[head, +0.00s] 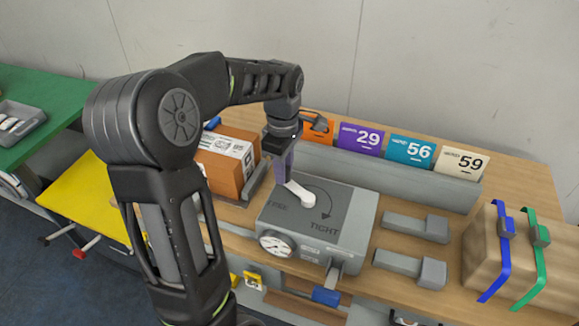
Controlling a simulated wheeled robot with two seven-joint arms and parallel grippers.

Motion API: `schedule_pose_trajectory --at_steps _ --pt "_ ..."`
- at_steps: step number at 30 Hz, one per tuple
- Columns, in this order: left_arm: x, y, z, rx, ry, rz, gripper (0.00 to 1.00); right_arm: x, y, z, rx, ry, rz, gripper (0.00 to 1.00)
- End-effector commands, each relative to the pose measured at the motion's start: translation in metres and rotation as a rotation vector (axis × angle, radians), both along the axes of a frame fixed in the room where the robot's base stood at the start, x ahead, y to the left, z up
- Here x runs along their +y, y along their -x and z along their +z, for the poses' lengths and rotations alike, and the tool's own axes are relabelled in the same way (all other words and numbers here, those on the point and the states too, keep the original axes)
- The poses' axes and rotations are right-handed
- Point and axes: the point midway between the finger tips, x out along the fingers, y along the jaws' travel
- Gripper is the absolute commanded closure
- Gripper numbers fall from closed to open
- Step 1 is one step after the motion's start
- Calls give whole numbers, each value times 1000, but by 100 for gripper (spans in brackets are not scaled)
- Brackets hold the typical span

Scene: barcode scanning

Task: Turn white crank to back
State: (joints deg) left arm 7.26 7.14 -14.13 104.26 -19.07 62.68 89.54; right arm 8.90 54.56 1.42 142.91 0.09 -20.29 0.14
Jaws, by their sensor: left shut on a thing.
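The white crank (299,194) sits on top of a grey box (335,209) with a gauge on its front, a curved arrow and the word TIGHT on its top. The crank's visible end points toward the front right. My left gripper (284,176) points down at the crank's back-left end and is shut on it. The fingers hide that end. My left arm covers much of the left side of the view. My right gripper is not in view.
An orange-brown carton (226,163) stands left of the grey box. Numbered cards, including a purple 29 (361,139), stand in a rack behind. Grey blocks (415,226) and a strapped brown package (503,255) lie to the right. A blue-tipped lever (326,296) sticks out in front.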

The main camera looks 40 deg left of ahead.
Motion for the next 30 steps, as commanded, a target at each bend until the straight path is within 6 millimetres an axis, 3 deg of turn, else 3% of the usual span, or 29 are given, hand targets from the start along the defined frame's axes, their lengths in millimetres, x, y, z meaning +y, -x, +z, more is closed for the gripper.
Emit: schedule_pose_trajectory --at_steps 20,21,28,30 --pt "1 8 0 0 -1 95 100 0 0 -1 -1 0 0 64" --pt "1 8 0 0 -1 95 74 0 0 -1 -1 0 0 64" --pt "1 8 0 0 -1 93 55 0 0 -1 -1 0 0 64" --pt "0 8 0 0 -1 93 54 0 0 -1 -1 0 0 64"
